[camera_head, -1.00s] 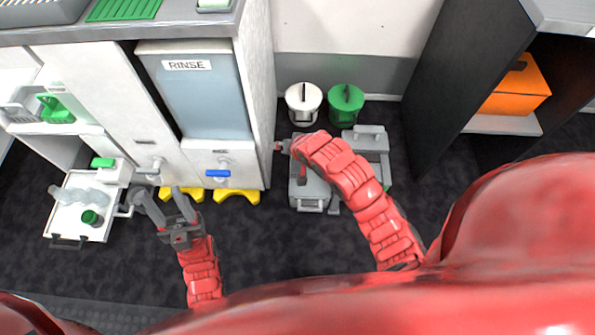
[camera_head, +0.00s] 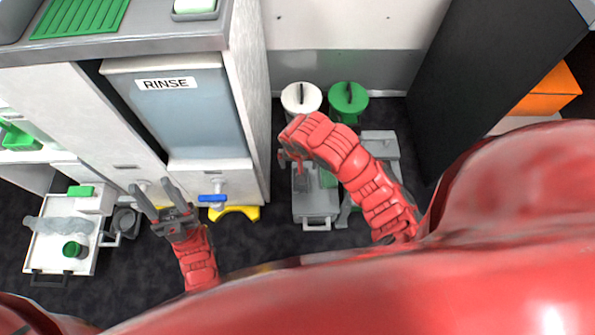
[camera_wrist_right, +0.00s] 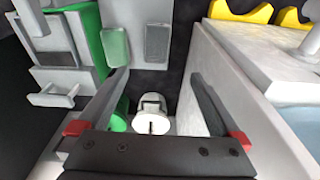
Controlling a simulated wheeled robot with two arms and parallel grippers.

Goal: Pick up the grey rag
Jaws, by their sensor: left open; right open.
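A flat dark grey pad, which looks like the grey rag (camera_wrist_right: 158,42), lies on a light grey tray top in the right wrist view, beside a green pad (camera_wrist_right: 115,48). In the head view the grey rag (camera_head: 303,182) shows just below my right wrist, with part of the green pad to its right. My right gripper (camera_wrist_right: 160,85) is open and empty, apart from the rag; in the head view it is mostly hidden by my red arm. My left gripper (camera_head: 152,187) is open and empty in front of the white cabinet.
A white bin (camera_head: 301,98) and a green bin (camera_head: 348,101) stand against the wall behind the grey tray unit (camera_head: 318,208). The RINSE cabinet (camera_head: 180,105) is close on the left. A white trolley (camera_head: 50,252) holds bottles at far left. A dark cabinet stands right.

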